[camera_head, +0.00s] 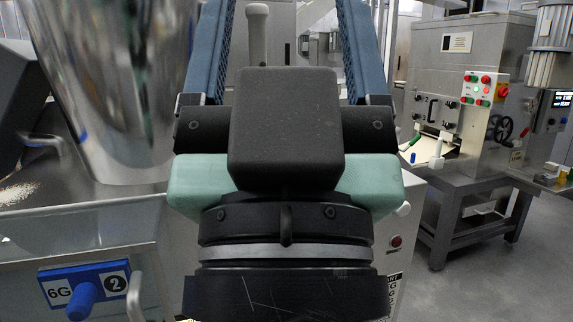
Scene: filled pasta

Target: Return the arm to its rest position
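My gripper (287,24) fills the middle of the head view. Its two blue fingers point away from me and stand wide apart. Their tips run past the top edge, so they are hidden. A pale, knob-ended handle (257,34) shows between the fingers, beyond the black housing on the gripper. No contact between it and either finger is visible. My arm's black and teal wrist is below. No rest position is marked in view.
A shiny metal vessel (118,90) is close on the left, above a steel worktop (75,200). A machine with buttons (465,75) stands on a metal frame at right. Grey floor (480,280) there is open.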

